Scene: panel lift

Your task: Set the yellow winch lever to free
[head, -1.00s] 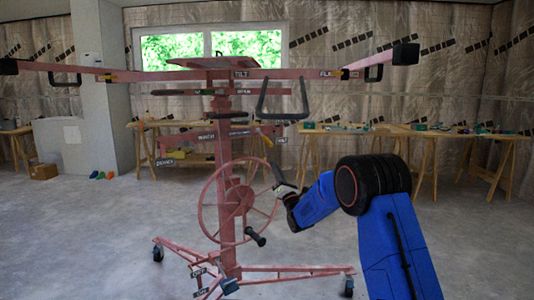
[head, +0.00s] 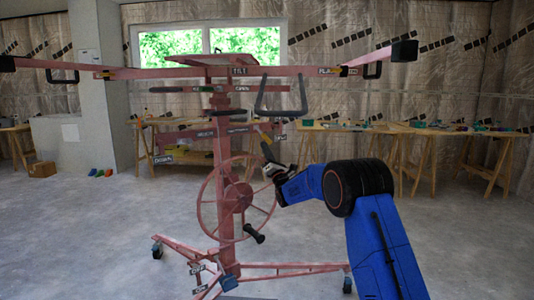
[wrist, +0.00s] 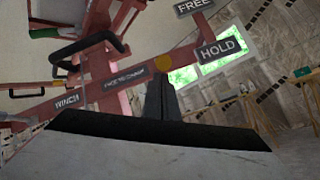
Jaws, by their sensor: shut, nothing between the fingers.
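The red panel lift (head: 222,160) stands upright ahead, with its spoked winch wheel (head: 204,205) low on the mast. In the wrist view a red bar (wrist: 130,78) carries a WINCH label, and a round yellow part (wrist: 165,62) shows on it, likely the winch lever seen end-on. The HOLD sign (wrist: 221,48) is right of this part, with the FREE sign (wrist: 193,6) above HOLD. My gripper (head: 265,149) is shut and empty at the right of the mast. Its dark fingers (wrist: 161,98) appear just below the yellow part; contact cannot be told.
A black U-shaped handle (head: 281,112) hangs above my gripper. A crank handle (head: 254,234) sticks out from the wheel below. Workbenches (head: 400,130) line the back wall. Open concrete floor (head: 100,220) lies around the lift's wheeled legs.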

